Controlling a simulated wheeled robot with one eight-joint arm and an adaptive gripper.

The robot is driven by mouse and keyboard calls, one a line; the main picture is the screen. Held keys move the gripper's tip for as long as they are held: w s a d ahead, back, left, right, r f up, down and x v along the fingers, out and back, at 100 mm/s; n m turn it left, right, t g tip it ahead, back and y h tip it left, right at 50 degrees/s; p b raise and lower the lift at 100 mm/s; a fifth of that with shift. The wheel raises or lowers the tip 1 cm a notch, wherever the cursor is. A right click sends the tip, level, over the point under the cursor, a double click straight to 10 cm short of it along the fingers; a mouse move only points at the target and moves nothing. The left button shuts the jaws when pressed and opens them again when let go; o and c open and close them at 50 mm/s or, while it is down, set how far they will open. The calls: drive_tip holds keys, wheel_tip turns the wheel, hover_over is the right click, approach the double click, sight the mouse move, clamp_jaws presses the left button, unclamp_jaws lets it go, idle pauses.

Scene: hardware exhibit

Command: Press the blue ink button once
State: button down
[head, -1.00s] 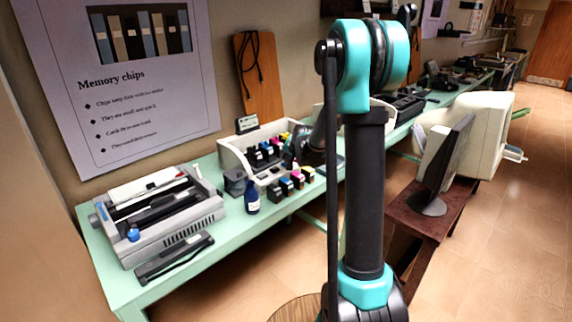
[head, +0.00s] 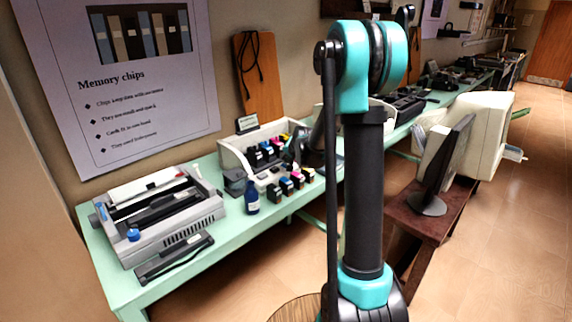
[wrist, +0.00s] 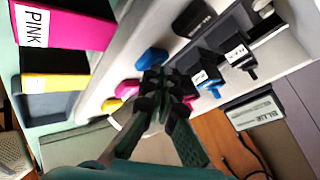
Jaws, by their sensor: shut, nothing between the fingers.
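In the wrist view my gripper (wrist: 158,85) is shut and empty, its fingertips over the pale housing of the ink unit. A blue rounded piece (wrist: 152,58), which looks like the blue ink button, lies just beyond the fingertips. I cannot tell whether they touch it.
Cartridges, one labelled PINK (wrist: 65,22), stand close on the left in the wrist view. Dark cartridges (wrist: 238,55) and a pale labelled block (wrist: 252,112) are at the right. A blue bottle (head: 252,197) and a grey machine (head: 160,215) are on the table.

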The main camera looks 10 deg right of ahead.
drive_tip(key=shift+r, duration=0.85)
drive_tip(key=shift+r, duration=2.55)
drive_tip(key=s+d+f+n+g, duration=0.1)
drive_tip(key=s+f, duration=0.3)
drive_tip(key=s, duration=0.9)
drive_tip(key=s+d+f+n+g+h, duration=0.1)
drive_tip(key=s+f+n+g, duration=0.1)
drive_tip(key=s, duration=1.2)
drive_tip(key=s+d+f+n+g+h, duration=0.1)
drive_tip(key=s+f, duration=0.5)
drive_tip(key=s, duration=0.8)
drive_tip(key=d+n, duration=0.1)
drive_tip(key=n, duration=0.1)
drive_tip(key=shift+f+n+g, duration=0.3)
drive_tip(key=shift+f+g, duration=0.05)
drive_tip(key=shift+g, duration=0.05)
